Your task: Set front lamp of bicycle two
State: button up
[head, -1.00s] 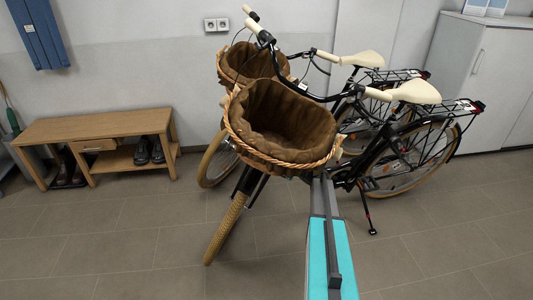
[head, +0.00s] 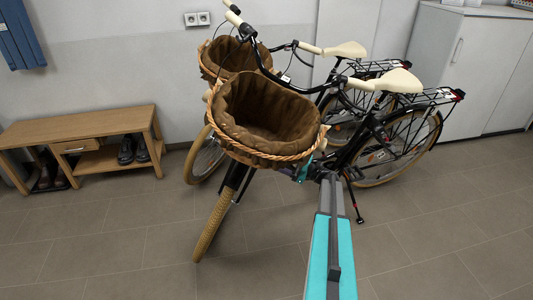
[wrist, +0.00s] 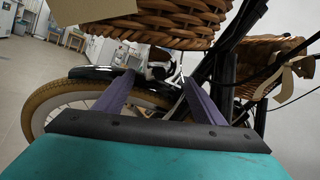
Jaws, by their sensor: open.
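Two black bicycles with wicker baskets and cream saddles stand one behind the other. The nearer bicycle's basket (head: 262,115) hides its front lamp in the head view. My gripper (head: 302,168) is beside that basket's lower right rim in the head view, its fingers hard to make out. In the wrist view my gripper (wrist: 157,76) is open, its fingers pointing under a wicker basket (wrist: 150,22). A small white and dark part, apparently the front lamp (wrist: 158,62), shows between and beyond the fingertips, above the front tyre (wrist: 80,100). I cannot tell whether the fingers touch it.
The farther bicycle's basket (head: 228,60) is close behind the nearer one. A wooden bench (head: 85,130) with shoes is at the left and a grey cabinet (head: 470,70) at the right. Floor (head: 130,235) in front is clear. Handlebar and cables crowd the wrist view's right side.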

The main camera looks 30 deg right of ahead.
jog(key=v, duration=0.3)
jog(key=shift+s, duration=0.1)
dwell(0.6)
